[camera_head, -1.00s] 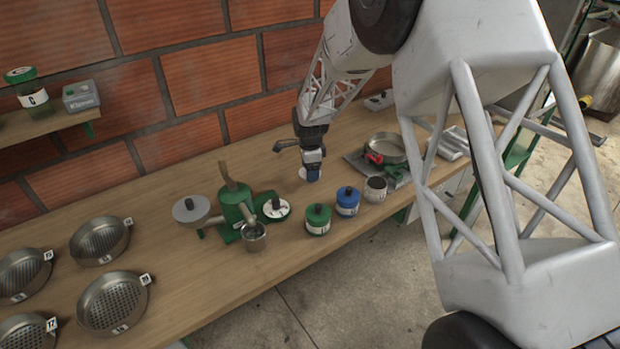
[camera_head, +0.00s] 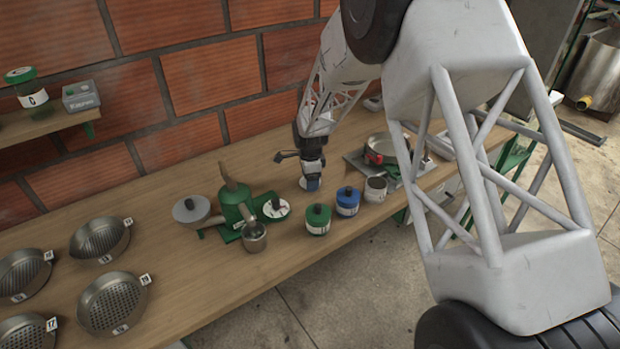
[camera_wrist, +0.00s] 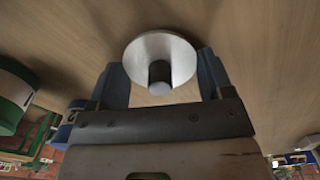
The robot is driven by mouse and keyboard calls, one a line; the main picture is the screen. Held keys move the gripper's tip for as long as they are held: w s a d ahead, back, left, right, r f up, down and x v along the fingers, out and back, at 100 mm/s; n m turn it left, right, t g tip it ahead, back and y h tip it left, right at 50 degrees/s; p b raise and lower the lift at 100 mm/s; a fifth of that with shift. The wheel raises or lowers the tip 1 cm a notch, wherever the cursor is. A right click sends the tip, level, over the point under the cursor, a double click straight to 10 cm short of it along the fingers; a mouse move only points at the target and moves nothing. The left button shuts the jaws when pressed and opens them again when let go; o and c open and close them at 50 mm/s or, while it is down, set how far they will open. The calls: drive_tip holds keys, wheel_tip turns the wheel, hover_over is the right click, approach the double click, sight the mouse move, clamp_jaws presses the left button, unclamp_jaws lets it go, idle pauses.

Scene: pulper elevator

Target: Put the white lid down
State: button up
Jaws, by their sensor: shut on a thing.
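The white lid (camera_wrist: 140,60) is a pale disc with a dark knob. In the wrist view it sits between my fingers. In the head view the lid (camera_head: 303,184) shows only partly as a pale edge beneath my gripper (camera_head: 312,182). My gripper (camera_wrist: 163,78) is shut on the lid, with one finger at each side of it. The gripper points down, and the lid is close to the wooden bench (camera_head: 180,270). I cannot tell whether it touches the wood.
A green jar (camera_head: 318,221) and a blue jar (camera_head: 347,203) stand just in front of my gripper. A metal cup (camera_head: 375,190) and a pan (camera_head: 385,148) are to the right. The green pulper (camera_head: 236,210) is left. Several metal sieves (camera_head: 113,303) lie far left.

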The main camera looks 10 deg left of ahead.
drive_tip(key=shift+f, duration=0.1)
drive_tip(key=o, duration=0.9)
wheel_tip(320, 180, up, 12)
idle(0.6)
drive_tip(key=shift+r, duration=0.2)
idle(0.5)
